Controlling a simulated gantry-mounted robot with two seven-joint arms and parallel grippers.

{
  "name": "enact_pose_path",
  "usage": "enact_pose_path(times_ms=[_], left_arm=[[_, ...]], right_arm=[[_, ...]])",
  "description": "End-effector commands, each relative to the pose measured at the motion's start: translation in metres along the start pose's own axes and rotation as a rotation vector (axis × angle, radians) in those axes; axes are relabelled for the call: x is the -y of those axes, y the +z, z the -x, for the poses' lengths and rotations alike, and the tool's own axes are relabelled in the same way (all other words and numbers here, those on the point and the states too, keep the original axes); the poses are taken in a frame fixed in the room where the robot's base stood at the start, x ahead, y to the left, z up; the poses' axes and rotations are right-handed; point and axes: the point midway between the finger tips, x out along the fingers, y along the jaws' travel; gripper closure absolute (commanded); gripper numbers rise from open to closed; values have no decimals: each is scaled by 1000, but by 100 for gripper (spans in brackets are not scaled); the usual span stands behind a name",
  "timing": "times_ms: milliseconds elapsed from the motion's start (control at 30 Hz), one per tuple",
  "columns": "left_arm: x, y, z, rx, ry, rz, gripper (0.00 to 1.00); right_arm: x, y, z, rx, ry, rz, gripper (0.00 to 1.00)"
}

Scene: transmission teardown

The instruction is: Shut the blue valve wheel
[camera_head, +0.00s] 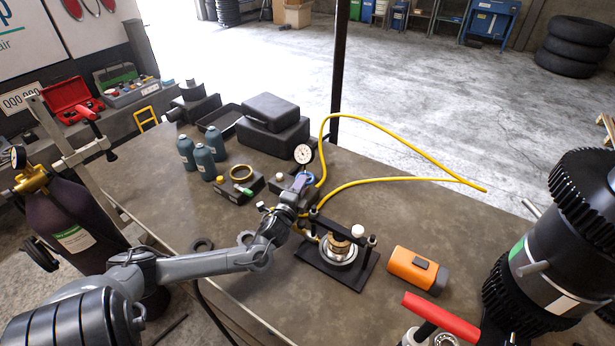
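The blue valve wheel (309,177) is small in the picture. It sits just below a round white-faced gauge (303,154), by the yellow hose, on the middle of the workbench. My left gripper (299,187) is at the wheel's near left side and covers part of it. The fingers are small and overlap the valve, so I cannot tell whether they touch the wheel or are open or shut. My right gripper is not in view.
A yellow hose (400,148) loops from the valve to the right. A black press fixture with a brass part (339,246) stands close on the near right. An orange tool (417,269), blue-grey bottles (205,162) and black cases (271,130) are around. Large black gears (580,195) stand at right.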

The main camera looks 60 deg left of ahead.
Motion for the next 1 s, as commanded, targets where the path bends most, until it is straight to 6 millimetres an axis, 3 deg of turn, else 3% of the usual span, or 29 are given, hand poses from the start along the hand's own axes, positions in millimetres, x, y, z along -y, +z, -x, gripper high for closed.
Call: enact_pose_path(times_ms=[100, 333, 800, 967, 1000], left_arm=[[0, 0, -20, 2, -3, 1, 75], [0, 0, -46, 1, -1, 0, 75], [-1, 0, -54, 0, 1, 1, 75], [-1, 0, -54, 0, 1, 1, 100], [-1, 0, -54, 0, 1, 1, 100]], right_arm=[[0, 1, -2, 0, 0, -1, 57], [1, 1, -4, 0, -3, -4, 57], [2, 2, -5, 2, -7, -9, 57], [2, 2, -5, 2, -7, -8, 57], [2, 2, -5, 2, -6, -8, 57]])
